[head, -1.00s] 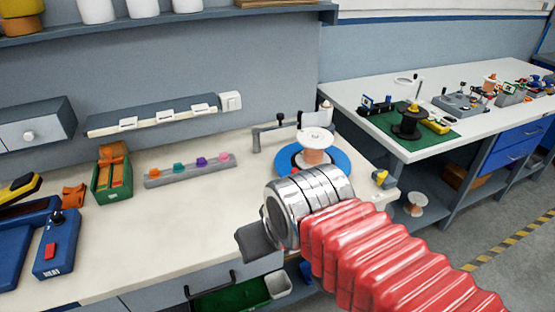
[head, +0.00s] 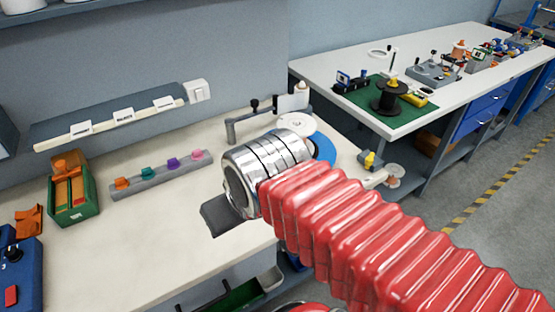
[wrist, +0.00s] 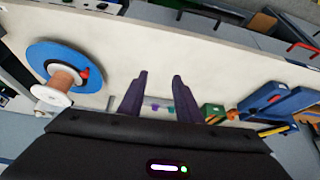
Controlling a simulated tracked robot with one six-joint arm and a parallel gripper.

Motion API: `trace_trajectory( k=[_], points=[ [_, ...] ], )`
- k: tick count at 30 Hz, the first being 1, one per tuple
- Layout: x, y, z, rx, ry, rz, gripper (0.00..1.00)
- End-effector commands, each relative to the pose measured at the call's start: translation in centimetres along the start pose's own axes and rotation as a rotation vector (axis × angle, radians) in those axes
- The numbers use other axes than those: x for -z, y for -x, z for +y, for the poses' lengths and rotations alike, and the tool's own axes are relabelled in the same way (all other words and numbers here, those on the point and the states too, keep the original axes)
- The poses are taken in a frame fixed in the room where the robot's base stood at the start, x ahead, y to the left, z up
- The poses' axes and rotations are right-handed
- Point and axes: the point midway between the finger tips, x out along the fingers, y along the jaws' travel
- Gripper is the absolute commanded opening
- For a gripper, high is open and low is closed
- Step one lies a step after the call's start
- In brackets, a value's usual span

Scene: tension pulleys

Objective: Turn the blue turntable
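The blue turntable (wrist: 60,56) is a flat disc on the white bench, at the upper left of the wrist view. A spool (wrist: 57,86) with an orange core and white flanges stands on it, and a small red part shows at the disc's edge. In the head view the turntable (head: 324,150) and the spool's white top (head: 296,124) are partly hidden behind my wrist. My gripper (wrist: 159,76) is open and empty above the bench, with two dark fingers apart; in the wrist view it lies to the right of the turntable, not touching it.
A green box of orange parts (head: 87,213), a grey rail with coloured pegs (head: 160,175) and a blue unit (head: 14,275) stand on the bench left of my arm. A metal bracket (head: 230,131) stands behind the turntable. A yellow part (head: 371,160) sits near the bench's right end.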

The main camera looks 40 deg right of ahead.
Motion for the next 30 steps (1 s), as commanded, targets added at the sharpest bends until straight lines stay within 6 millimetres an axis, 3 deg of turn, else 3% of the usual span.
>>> trace_trajectory(
  k=[8, 14, 23, 30],
  points=[
    [0.5, 0.0, 0.3, -0.004, -0.007, -0.003, 0.41],
    [2.7, -0.6, 2.3, -0.026, -0.047, -0.02, 0.41],
    [7.8, -2.6, 8.3, -0.071, -0.136, -0.053, 0.41],
    [10.8, -4.9, 14.6, -0.105, -0.211, -0.078, 0.41]
  ],
)
